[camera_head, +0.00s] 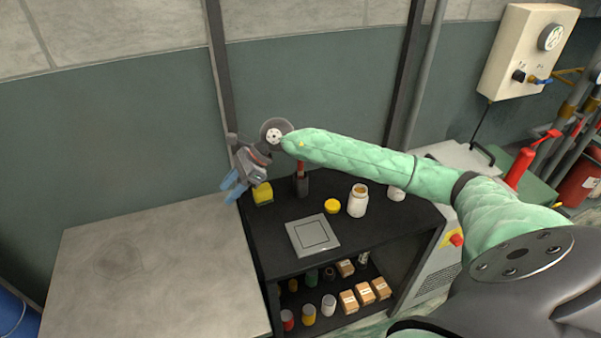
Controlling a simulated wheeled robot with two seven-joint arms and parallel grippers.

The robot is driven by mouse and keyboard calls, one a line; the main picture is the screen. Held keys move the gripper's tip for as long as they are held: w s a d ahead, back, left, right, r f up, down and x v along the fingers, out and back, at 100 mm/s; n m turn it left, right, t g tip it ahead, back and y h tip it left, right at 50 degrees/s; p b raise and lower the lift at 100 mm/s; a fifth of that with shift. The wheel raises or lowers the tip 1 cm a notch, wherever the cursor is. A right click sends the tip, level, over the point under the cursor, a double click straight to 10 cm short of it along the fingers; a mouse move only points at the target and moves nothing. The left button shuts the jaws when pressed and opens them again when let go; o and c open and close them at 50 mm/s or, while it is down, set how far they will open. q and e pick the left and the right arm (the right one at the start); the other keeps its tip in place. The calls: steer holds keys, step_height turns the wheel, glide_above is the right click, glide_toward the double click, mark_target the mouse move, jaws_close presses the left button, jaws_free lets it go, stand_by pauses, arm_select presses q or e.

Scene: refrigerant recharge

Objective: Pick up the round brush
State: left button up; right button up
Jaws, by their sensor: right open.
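A thin reddish-handled tool (301,168) stands upright in a small dark holder (302,187) at the back of the black bench; it may be the round brush, but its head is too small to make out. My right gripper (235,188) is to the left of it, above the bench's left edge, with its blue-tipped fingers pointing down and left. It is open, and nothing shows between the fingers. My left gripper is not in view.
A yellow item (263,193) is close beside my right gripper. A yellow lid (332,206), an open white jar (358,201) and a flat grey plate (313,235) are on the black bench. The grey table (150,265) at left is bare.

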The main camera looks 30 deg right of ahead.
steer(key=w+d+n+h, duration=0.15)
steer(key=d+h, duration=0.35)
steer(key=d, duration=0.6)
step_height(320, 180, up, 3)
steer(key=g+h, duration=0.1)
steer(key=h, duration=0.4)
glide_above(301, 162)
steer(key=shift+w+d+f, duration=0.1)
steer(key=shift+w+d, duration=0.05)
steer(key=shift+d, duration=0.05)
steer(key=shift+f, duration=0.25)
steer(key=shift+f+p, duration=0.4)
steer(key=shift+p, duration=0.05)
steer(key=shift+w+f+p, duration=0.1)
steer(key=shift+f+p, duration=0.25)
steer(key=shift+f, duration=0.4)
steer(key=f+p, duration=0.2)
steer(key=f, duration=0.2)
steer(key=shift+w+p, duration=0.25)
steer(key=shift+p, duration=0.15)
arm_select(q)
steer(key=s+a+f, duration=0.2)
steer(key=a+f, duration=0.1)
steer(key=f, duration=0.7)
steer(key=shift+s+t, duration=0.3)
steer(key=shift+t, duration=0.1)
arm_select(e)
steer(key=shift+f, duration=0.45)
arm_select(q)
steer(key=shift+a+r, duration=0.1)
